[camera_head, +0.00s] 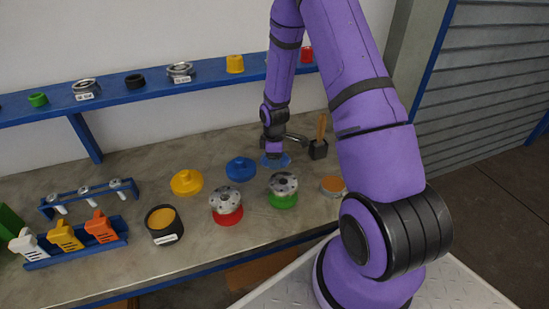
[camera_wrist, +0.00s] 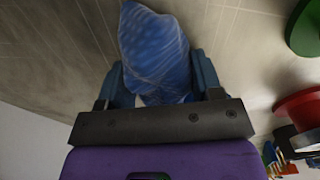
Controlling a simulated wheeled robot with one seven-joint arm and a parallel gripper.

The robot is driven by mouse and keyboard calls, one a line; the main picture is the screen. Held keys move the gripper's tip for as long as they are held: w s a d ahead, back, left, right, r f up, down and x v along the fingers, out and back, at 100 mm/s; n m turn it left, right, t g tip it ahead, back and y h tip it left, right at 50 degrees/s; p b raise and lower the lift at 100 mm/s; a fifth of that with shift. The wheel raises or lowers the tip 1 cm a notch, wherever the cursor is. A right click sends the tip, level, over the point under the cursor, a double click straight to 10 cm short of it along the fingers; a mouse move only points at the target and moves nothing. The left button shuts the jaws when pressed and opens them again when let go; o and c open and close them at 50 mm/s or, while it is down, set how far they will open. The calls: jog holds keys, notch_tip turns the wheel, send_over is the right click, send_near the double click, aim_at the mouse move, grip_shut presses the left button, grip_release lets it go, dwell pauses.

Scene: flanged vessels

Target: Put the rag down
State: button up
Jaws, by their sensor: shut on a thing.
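The rag (camera_wrist: 155,50) is blue with pale streaks, crumpled, and sits between the two fingers of my gripper (camera_wrist: 160,80) in the wrist view. My gripper is shut on it. In the head view my gripper (camera_head: 274,158) points down at the back of the bench, with the blue rag (camera_head: 283,161) under it, at or close to the bench top (camera_head: 130,180). I cannot tell whether the rag touches the bench.
A black holder (camera_head: 318,150) with a wooden-handled tool stands just right of my gripper. A blue lid (camera_head: 240,169), a green-based vessel (camera_head: 283,192) and a red-based vessel (camera_head: 226,206) are nearby. A blue shelf (camera_head: 210,79) runs behind.

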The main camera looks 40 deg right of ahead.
jog(key=o, duration=1)
jog(key=shift+f, duration=0.1)
jog(key=shift+o, duration=0.2)
jog(key=s+a+r+m+t, duration=0.1)
jog(key=s+a+r, duration=0.1)
jog(key=r, duration=1)
jog(key=s+a+r+m, duration=0.1)
jog(key=a+r, duration=0.1)
jog(key=r, duration=1)
jog(key=s+a+r+m+t, duration=0.2)
jog(key=s+a+r+m, duration=0.2)
jog(key=s+r, duration=0.5)
jog(key=s+a+r+m+t, duration=0.2)
jog(key=s+a+r+m, duration=0.2)
jog(key=s+r, duration=0.6)
jog(key=s+a, duration=0.1)
jog(key=s, duration=0.3)
jog(key=shift+s, duration=0.3)
jog(key=shift+r, duration=0.1)
